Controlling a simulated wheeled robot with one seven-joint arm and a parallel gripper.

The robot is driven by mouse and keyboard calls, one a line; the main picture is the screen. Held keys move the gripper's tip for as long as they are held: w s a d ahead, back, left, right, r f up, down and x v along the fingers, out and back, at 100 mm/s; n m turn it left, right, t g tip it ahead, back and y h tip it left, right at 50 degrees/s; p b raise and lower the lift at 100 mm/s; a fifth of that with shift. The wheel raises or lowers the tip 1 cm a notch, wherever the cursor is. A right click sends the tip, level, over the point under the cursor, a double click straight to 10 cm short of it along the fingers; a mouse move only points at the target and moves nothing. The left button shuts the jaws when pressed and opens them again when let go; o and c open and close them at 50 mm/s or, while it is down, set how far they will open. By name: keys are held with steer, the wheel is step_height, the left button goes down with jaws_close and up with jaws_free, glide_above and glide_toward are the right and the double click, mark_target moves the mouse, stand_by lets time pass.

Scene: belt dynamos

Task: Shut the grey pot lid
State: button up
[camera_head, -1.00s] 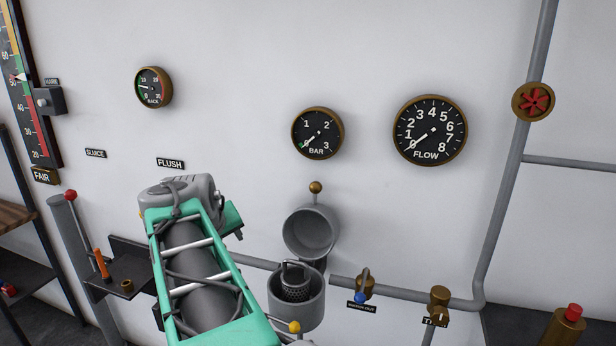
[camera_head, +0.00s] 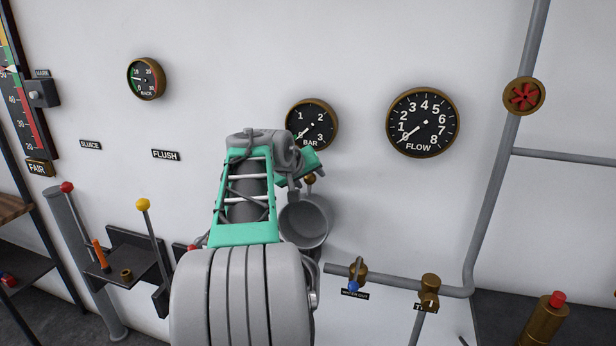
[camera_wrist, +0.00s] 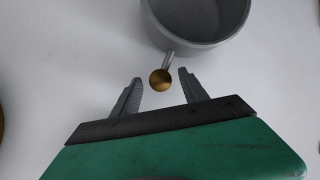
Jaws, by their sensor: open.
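The grey pot lid (camera_head: 305,222) stands raised against the wall, its hollow side facing out. Its brass knob (camera_head: 310,180) is at the top, partly behind my gripper. In the wrist view the lid (camera_wrist: 198,22) is at the top, and the knob (camera_wrist: 160,80) on its short stem points toward my gripper. My gripper (camera_wrist: 160,76) is open, with one finger on each side of the knob; a gap shows on both sides. In the head view my gripper is just above the lid, its fingertips hidden. The pot below is hidden behind my arm.
The BAR gauge (camera_head: 312,124) is just behind my gripper, with the FLOW gauge (camera_head: 423,122) to its right. A blue-handled valve (camera_head: 356,276) is on the pipe at lower right. A yellow-knobbed lever (camera_head: 152,235) stands left of my arm.

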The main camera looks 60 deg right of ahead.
steer(key=shift+c, duration=0.2)
jaws_close()
stand_by(1.1)
